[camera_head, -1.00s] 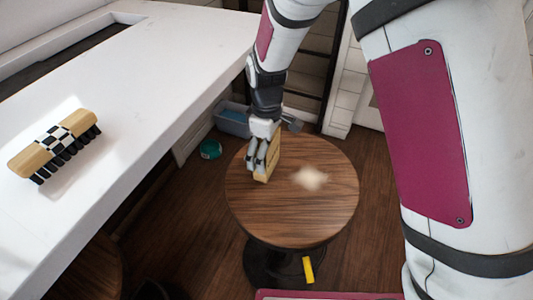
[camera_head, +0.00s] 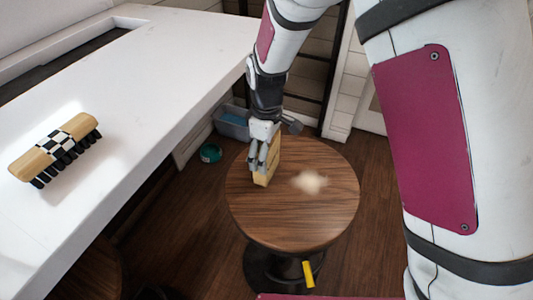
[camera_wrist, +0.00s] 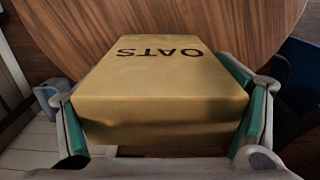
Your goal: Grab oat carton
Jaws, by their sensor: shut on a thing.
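The oat carton (camera_wrist: 160,85) is a tan box with "OATS" printed on it, filling the middle of the wrist view. In the head view the oat carton (camera_head: 268,170) stands upright at the left part of the round wooden table (camera_head: 300,220). My gripper (camera_wrist: 165,125) has one finger with a green pad on each side of the carton and is shut on it. In the head view my gripper (camera_head: 262,158) covers the carton's left side. I cannot tell whether the carton's base touches the tabletop.
A pale patch (camera_head: 309,182) lies on the table right of the carton. A white counter (camera_head: 150,60) with a wooden brush (camera_head: 55,150) is at left. A blue bin (camera_head: 233,122) and a green round item (camera_head: 210,153) are on the floor behind. A yellow object (camera_head: 308,273) is below the table.

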